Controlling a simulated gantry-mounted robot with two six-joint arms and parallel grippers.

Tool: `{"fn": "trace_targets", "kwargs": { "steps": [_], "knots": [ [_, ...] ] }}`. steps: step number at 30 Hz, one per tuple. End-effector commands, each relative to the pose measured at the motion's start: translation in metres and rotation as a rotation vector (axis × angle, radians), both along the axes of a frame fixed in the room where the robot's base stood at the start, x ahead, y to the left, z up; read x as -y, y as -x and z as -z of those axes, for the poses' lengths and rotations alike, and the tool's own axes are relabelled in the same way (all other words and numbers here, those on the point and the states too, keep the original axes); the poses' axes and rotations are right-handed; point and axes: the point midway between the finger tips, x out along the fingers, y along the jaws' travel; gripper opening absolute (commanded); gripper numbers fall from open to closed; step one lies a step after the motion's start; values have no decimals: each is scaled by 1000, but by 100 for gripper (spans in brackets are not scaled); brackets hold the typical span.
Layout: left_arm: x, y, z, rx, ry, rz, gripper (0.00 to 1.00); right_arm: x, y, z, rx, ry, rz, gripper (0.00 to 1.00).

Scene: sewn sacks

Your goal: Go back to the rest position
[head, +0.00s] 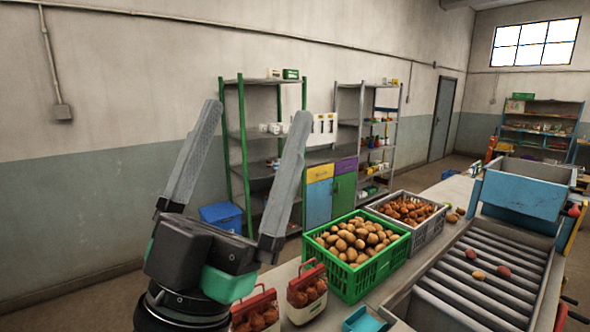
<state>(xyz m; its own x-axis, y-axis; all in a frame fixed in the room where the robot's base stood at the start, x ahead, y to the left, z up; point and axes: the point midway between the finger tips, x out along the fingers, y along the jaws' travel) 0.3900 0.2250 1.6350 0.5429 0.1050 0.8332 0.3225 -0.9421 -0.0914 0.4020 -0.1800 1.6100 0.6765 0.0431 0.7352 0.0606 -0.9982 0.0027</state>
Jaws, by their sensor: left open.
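My left gripper (255,122) stands large in the lower left of the head view. Its two long grey fingers point up and are spread well apart, with nothing between them. It is in front of the wall and shelves, to the left of the crates. Two small red-and-white sacks with brown produce, one sack (256,312) and another sack (307,292), stand below and to the right of it. My right gripper does not show.
A green crate (352,285) of potatoes and a grey crate (431,229) of reddish-brown produce stand on the table. A roller conveyor (475,285) with a few loose pieces and a blue hopper (520,199) is at right. A small blue scoop-like thing (365,320) lies at the front edge.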

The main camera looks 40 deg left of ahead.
Motion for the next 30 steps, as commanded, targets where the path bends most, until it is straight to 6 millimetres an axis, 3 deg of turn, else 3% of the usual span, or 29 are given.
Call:
{"fn": "trace_targets", "kwargs": {
  "steps": [1, 3, 5, 13, 16, 20, 27, 30],
  "knots": [
    [18, -4, 9, -51, 46, 154, 100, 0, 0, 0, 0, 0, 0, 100],
    [36, -8, 18, -113, 88, 304, 100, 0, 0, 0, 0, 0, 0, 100],
    [44, -10, 23, -142, 106, 368, 100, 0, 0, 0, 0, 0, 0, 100],
    [46, -12, 24, -154, 112, 387, 100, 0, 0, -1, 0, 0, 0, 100],
    [46, -12, 14, -153, 112, 385, 100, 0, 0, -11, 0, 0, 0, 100],
    [46, -12, -24, -153, 111, 384, 100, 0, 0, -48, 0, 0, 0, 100],
    [45, -12, -139, -152, 111, 383, 100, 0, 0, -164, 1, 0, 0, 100],
    [45, -12, -178, -152, 110, 382, 100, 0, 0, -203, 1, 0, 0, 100]
  ]
}}
